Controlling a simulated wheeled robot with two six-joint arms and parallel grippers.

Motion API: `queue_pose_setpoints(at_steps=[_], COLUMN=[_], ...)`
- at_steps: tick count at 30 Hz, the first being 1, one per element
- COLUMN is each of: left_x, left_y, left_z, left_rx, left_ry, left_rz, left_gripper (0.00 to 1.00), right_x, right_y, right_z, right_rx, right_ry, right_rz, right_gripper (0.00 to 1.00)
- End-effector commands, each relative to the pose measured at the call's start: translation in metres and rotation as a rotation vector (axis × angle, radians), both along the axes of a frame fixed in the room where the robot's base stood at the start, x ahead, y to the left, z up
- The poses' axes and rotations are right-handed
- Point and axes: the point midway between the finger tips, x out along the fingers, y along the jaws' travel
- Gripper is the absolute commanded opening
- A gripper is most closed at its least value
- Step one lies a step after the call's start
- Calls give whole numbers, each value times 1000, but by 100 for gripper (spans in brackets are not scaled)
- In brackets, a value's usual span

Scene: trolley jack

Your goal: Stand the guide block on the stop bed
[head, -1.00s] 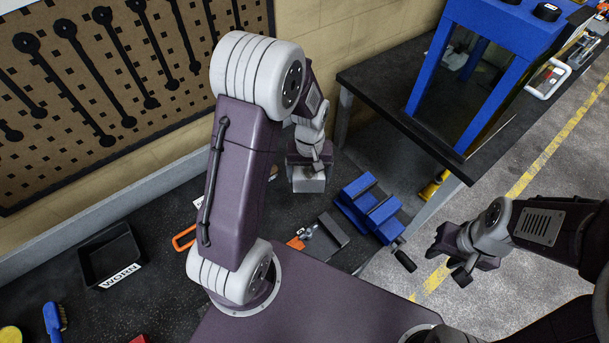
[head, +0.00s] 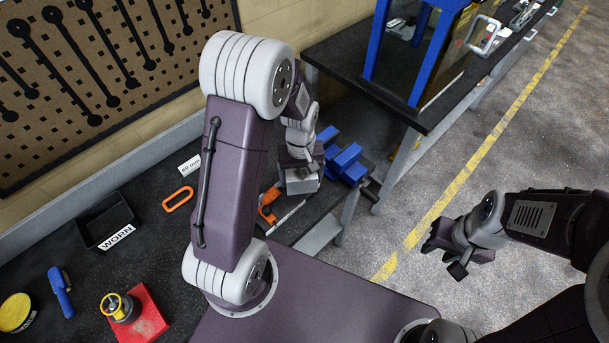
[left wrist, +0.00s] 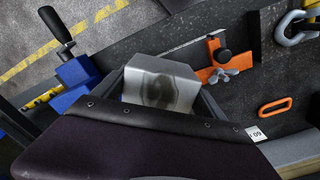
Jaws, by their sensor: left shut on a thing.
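My left gripper (head: 302,176) is shut on a grey metal block, which I take for the guide block (left wrist: 160,88). In the left wrist view its face is bright with a dark smudge, and the gripper fingers flank it. A grey flat bed with an orange clamp, seemingly the stop bed (left wrist: 183,57), lies beyond the block in that view. In the head view the clamp (head: 266,206) shows just left of the gripper, which hides part of the bed. I cannot tell the gap between block and bed. My right gripper (head: 446,257) is open and empty over the floor.
A blue vice (head: 342,160) stands close right of the left gripper. An orange ring (head: 178,199), a black WORN tray (head: 108,222), a blue brush (head: 61,290) and a red plate (head: 146,322) lie on the dark bench to the left. A blue press frame stands at upper right.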

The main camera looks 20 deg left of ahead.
Motion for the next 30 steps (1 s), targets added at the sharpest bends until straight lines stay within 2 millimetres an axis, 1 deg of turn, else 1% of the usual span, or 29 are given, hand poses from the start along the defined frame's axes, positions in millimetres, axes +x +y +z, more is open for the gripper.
queue_pose_setpoints(at_steps=[1,6,10,14,20,24,30], left_x=[0,-3,-6,-6,-6,-6,-6], left_y=[4,17,25,27,27,27,27], left_z=[7,22,26,22,21,22,8], left_rx=[-1,-2,-2,-3,-3,-3,-3], left_ry=[1,-1,0,-3,-3,-3,-3], left_rz=[80,401,580,638,635,634,633], left_gripper=[9,9,9,9,9,9,9], right_x=[0,0,0,0,0,0,0], right_y=[0,0,0,0,0,0,0], right_z=[12,47,63,62,61,63,51], right_rx=[0,0,0,0,0,0,0], right_ry=[-1,-1,-1,-1,0,0,0], right_rz=[0,0,0,0,0,0,0], right_gripper=[36,36,36,36,36,36,36])
